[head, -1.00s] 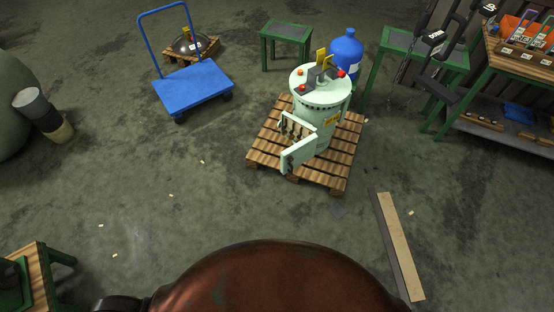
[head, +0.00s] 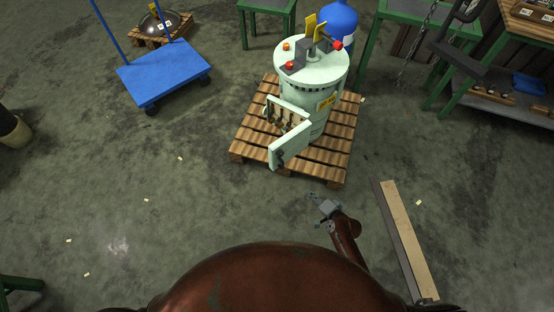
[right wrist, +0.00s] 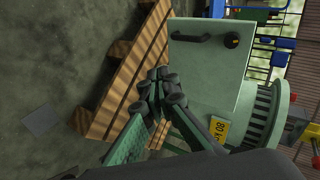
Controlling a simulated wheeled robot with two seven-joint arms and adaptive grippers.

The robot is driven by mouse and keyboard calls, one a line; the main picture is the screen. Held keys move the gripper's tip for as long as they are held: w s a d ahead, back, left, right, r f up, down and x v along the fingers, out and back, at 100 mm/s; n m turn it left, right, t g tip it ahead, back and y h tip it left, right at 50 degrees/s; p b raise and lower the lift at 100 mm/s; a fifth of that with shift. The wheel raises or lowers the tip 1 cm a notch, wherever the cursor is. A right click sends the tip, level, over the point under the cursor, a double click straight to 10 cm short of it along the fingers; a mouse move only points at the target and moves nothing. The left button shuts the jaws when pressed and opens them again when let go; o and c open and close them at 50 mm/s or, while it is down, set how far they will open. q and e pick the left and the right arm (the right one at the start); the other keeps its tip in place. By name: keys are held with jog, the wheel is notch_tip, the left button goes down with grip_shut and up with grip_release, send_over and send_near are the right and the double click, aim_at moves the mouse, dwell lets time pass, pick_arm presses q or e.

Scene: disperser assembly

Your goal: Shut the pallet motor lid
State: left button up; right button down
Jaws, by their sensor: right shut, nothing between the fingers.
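The pale green pallet motor (head: 318,85) stands upright on a wooden pallet (head: 325,160). Its lid (head: 290,146) stands open, swung out toward me from the box on the motor's front. Small parts show inside the opening (head: 284,117). My right gripper (head: 322,206) is just in front of the pallet's near edge, below and right of the lid, apart from it in the head view. In the right wrist view its fingers (right wrist: 164,92) are shut and empty, in front of a pale green panel (right wrist: 212,65) with a dark handle (right wrist: 205,38). My left gripper is out of view.
A blue cart (head: 165,72) stands at the left. A blue bottle (head: 341,28) and green tables (head: 400,14) stand behind the motor. Long planks (head: 410,240) lie on the floor to the right of my right arm. The floor left of the pallet is mostly clear.

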pick_arm(q)
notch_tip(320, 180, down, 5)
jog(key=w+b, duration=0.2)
jog(key=b, duration=0.1)
pick_arm(e)
jog(key=w+a+r+m+t+y, duration=0.2)
jog(key=w+a+r+y, duration=0.1)
jog(key=w+a+r, duration=0.45)
jog(key=b, duration=0.4)
send_near(273, 154)
jog(key=x, duration=0.5)
jog(key=shift+f, duration=0.1)
jog(key=shift+w+a, duration=0.45)
jog(key=shift+w, duration=0.2)
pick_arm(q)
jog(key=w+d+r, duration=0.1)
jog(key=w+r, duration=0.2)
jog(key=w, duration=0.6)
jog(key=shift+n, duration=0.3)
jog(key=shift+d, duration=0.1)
